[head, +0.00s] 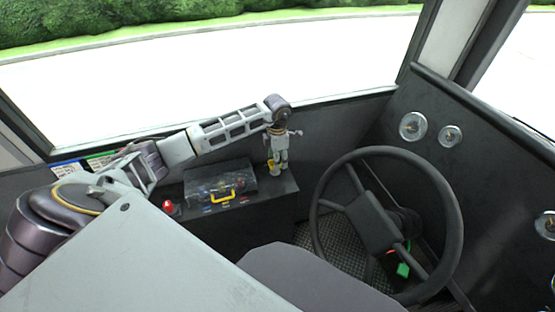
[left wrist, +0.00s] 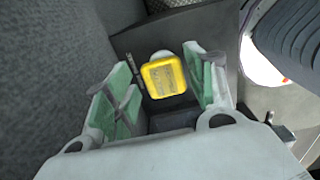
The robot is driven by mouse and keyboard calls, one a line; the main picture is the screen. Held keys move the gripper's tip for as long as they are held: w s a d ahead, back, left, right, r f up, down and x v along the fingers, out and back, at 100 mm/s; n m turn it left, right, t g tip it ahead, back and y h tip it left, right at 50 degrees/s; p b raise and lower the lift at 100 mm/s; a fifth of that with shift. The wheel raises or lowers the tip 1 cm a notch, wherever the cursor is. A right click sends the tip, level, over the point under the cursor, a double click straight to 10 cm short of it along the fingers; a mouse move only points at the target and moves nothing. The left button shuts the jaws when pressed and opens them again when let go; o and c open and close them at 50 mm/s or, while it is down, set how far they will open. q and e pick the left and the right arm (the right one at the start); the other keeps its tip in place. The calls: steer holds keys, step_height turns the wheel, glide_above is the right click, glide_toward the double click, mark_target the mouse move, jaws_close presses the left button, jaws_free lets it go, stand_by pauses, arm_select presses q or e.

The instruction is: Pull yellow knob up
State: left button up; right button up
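The yellow knob (left wrist: 163,75) has a square, rounded top and shows in the left wrist view between my left gripper's fingers. In the head view a small part of the yellow knob (head: 270,164) shows beside the fingers, at the right end of the dark console. My left gripper (head: 278,166) points down over that end of the console. In the left wrist view its green-padded fingers (left wrist: 160,62) are spread, with visible gaps on both sides of the knob. The knob's lower part is hidden. My right gripper is in neither view.
The dark console (head: 283,188) also carries a yellow handle (head: 222,198), a red knob (head: 168,206) and several small switches. The steering wheel (head: 386,224) stands to the right. The windshield frame (head: 330,104) runs behind my arm, and a seat (head: 300,280) is in front.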

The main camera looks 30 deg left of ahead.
arm_select(q)
steer(key=shift+o, duration=0.4)
steer(key=shift+f, duration=0.15)
step_height(320, 180, up, 12)
stand_by(0.6)
stand_by(0.6)
